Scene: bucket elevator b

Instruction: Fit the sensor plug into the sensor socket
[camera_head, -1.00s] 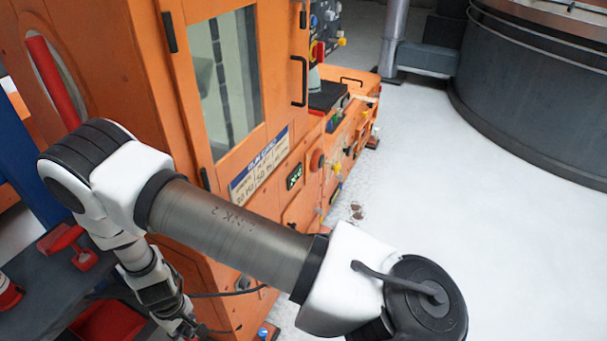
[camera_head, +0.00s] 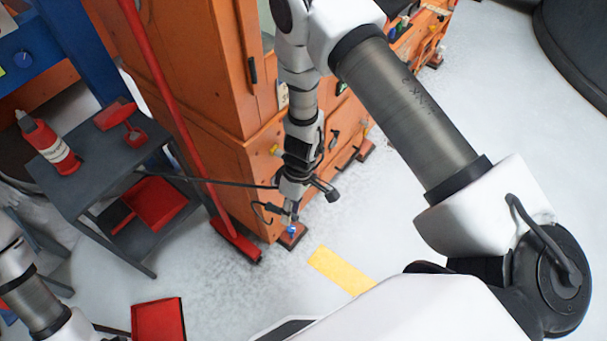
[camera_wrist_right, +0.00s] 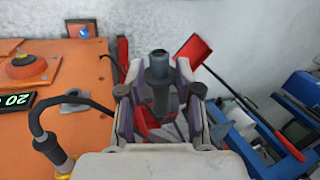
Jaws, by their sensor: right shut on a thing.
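My right gripper (camera_head: 291,212) hangs low beside the front corner of the orange machine. In the right wrist view, its two fingers (camera_wrist_right: 158,98) are shut on a dark grey cylinder, which I take for the sensor plug (camera_wrist_right: 158,68). The plug points away from the wrist. In the head view the plug is too small to make out. A black cable with a thick end (camera_wrist_right: 48,146) loops at the left of the wrist view. I cannot make out the sensor socket. Part of my left arm shows at the lower left; its gripper is outside the view.
The orange machine (camera_head: 205,150) stands close beside the right gripper, with an orange foot (camera_head: 298,240) below. A red-handled tool (camera_head: 180,125) leans by it. A grey cart (camera_head: 90,180) holds a red bottle (camera_head: 50,147). Floor right of the yellow strip (camera_head: 340,269) is clear.

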